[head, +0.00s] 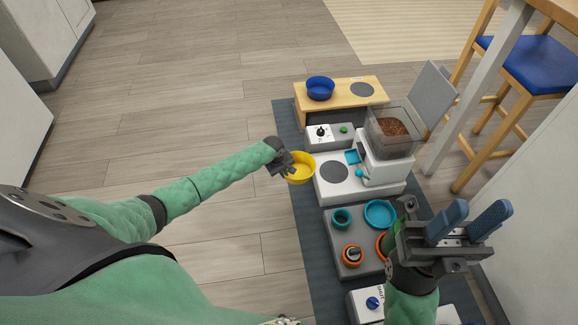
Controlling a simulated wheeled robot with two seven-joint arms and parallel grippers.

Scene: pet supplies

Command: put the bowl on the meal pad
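A yellow bowl (302,171) is at the left edge of the white feeder base, beside a dark round pad (334,172). My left gripper (286,165) is at the bowl's left rim and appears shut on it, one finger inside the rim. I cannot tell whether the bowl's underside touches anything. A blue bowl (320,88) stands on the wooden stand (345,98), left of another dark round pad (362,90). Which round pad is the meal pad is not clear. My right gripper (468,222) is open and empty at the right, its blue fingers apart.
The feeder (385,158) has a clear hopper of brown kibble (393,127) and a raised grey lid (430,92). A grey box (329,136) with a knob stands behind the feeder base. A grey tray (345,217) holds teal and orange items. Floor at left is clear.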

